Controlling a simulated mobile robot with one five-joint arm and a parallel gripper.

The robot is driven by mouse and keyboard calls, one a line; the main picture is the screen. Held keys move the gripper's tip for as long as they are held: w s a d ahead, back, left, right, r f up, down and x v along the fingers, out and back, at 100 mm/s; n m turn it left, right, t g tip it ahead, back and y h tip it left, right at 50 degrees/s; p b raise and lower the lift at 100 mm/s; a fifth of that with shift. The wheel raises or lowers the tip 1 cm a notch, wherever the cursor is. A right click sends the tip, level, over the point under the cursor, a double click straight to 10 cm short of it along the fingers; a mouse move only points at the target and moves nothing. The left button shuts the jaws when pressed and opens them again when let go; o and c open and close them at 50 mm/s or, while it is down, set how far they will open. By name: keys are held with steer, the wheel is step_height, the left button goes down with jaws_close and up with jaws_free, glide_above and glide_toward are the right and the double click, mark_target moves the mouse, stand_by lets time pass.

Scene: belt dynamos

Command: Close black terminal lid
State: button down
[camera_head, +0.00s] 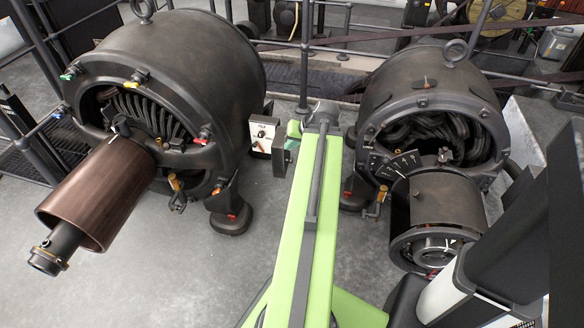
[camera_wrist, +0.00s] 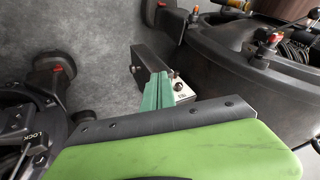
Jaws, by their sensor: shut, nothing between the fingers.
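A small box with a white face and a dark knob (camera_head: 263,135) stands between the two dynamos. A dark flat panel, which looks like the black terminal lid (camera_head: 280,158), stands out from the box's right side, swung open and leaving the white face bare. In the wrist view the lid (camera_wrist: 150,62) is a dark slab, with part of the white face (camera_wrist: 179,87) beside it. My gripper (camera_head: 291,144) has teal fingers (camera_wrist: 157,94) and is shut and empty, close beside the lid. I cannot tell whether they touch.
A large dynamo (camera_head: 185,75) with a copper-brown drum (camera_head: 98,195) stands on the left. A second dynamo (camera_head: 425,85) stands on the right. Grey floor (camera_head: 185,265) lies open at front left. Dark rails (camera_head: 304,60) run behind.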

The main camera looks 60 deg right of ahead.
steer(key=s+d+f+m+h+b, duration=0.1)
steer(key=s+d+f, duration=0.1)
steer(key=s+d, duration=0.3)
steer(key=b, duration=0.8)
glide_toward(285, 156)
steer(key=s+x, duration=0.1)
steer(key=x, duration=0.4)
steer(key=shift+w+f, duration=0.15)
steer(key=shift+w, duration=0.4)
